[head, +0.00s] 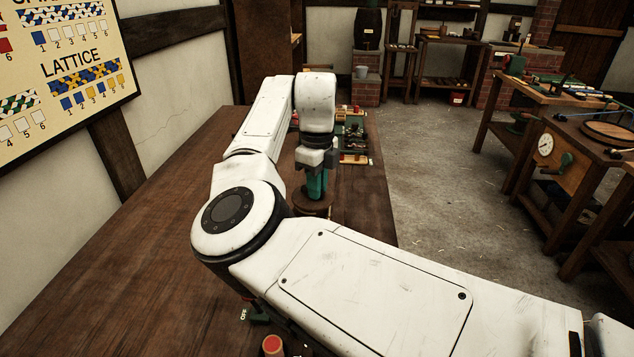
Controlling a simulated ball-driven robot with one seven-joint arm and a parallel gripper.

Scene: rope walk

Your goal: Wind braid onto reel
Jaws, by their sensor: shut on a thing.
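My gripper (316,168) points straight down over the dark wooden bench, beyond the bend of my arm. It is shut on a teal-green upright piece (316,185). Right below that piece is a dark brown round thing (313,206), which may be the reel; I cannot tell for sure. My arm hides part of it and much of the bench around it. I cannot make out any braid at the gripper from here.
The wooden bench (130,260) is bare on the left. Small coloured items (353,135) lie at its far end. A red-topped round piece (272,345) is at the near edge. Side tables (590,120) with tools stand right, across an open floor (430,190). A pattern board (60,70) hangs left.

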